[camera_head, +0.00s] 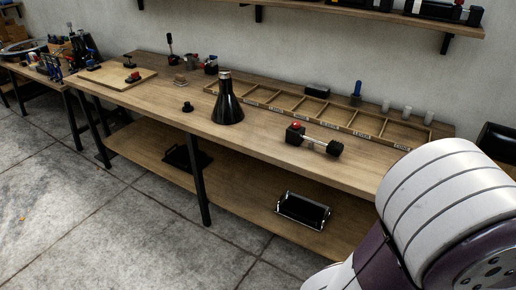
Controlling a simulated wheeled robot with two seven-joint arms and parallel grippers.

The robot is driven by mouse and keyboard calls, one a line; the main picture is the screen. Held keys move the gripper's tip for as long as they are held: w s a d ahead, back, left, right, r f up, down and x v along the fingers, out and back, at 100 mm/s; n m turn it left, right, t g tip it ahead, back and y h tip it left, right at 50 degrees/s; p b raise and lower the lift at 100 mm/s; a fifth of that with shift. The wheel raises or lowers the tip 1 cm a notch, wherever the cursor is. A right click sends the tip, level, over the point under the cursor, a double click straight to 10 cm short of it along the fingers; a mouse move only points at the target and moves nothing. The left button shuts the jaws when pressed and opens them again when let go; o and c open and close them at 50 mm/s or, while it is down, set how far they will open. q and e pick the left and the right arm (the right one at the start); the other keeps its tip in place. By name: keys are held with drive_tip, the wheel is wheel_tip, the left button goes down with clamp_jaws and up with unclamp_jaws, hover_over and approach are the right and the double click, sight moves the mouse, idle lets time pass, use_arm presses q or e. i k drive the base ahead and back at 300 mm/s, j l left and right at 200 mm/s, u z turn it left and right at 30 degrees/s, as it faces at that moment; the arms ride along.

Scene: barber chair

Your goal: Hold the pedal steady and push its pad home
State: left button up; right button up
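A pedal-like part (313,140) lies on the wooden workbench (270,150). It has a dark block with a red top at its left end, a bare metal rod, and a black pad-like end (335,148) at its right. I cannot tell how far the pad sits on the rod. Neither of my grippers is in view. Only a white and purple link of my own arm shows at the lower right, in front of the bench's right end.
A black cone (228,108) and a small black knob (187,106) stand left of the part. A divided wooden tray (345,130) lies behind it. A wooden board (115,82) is further left. Black trays (303,210) rest on the lower shelf. The floor in front is clear.

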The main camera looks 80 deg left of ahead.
sight(334, 148)
drive_tip(key=u, duration=2.2)
drive_tip(key=i+j+z, duration=0.2)
drive_tip(key=i, duration=0.45)
drive_tip(key=i+j+z, duration=0.2)
drive_tip(key=i+j, duration=0.3)
drive_tip(key=i, duration=0.15)
drive_tip(key=i+j+z, duration=0.2)
drive_tip(key=i+j, duration=0.3)
drive_tip(key=i, duration=0.15)
